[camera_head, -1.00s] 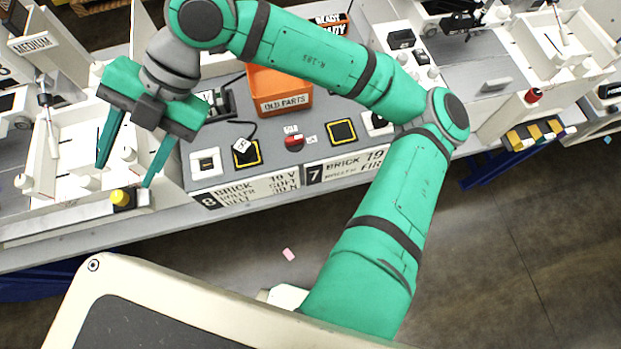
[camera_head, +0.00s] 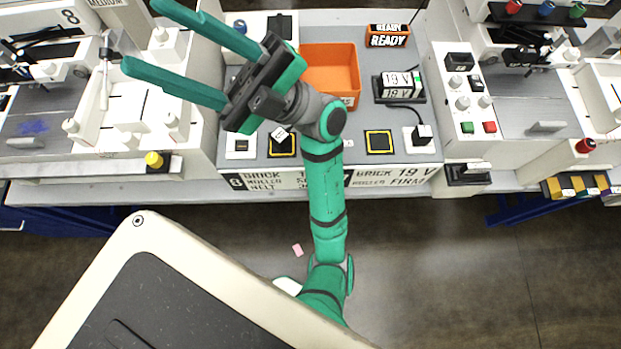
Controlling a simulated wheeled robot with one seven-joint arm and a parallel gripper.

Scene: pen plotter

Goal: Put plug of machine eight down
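The plug of machine eight (camera_head: 280,134) is a small block with a white, marked top. It appears to rest on the black pad with a yellow border (camera_head: 283,151), above the label strip marked 8 (camera_head: 237,182). A white socket plate (camera_head: 240,146) lies left of the pad, with no plug on it. My gripper (camera_head: 141,36) is open, with its two long green fingers spread and pointing left over the white machine. Nothing is between the fingers. The gripper is apart from the plug, up and to its left. My gripper and wrist hide part of the bench behind the plug.
An orange bin (camera_head: 330,72) stands behind the pads. To the right are a second yellow-bordered pad (camera_head: 379,143), a black plug (camera_head: 421,134) at another socket and a 19 V power brick (camera_head: 398,86). A yellow button (camera_head: 154,160) sits on the left machine's front.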

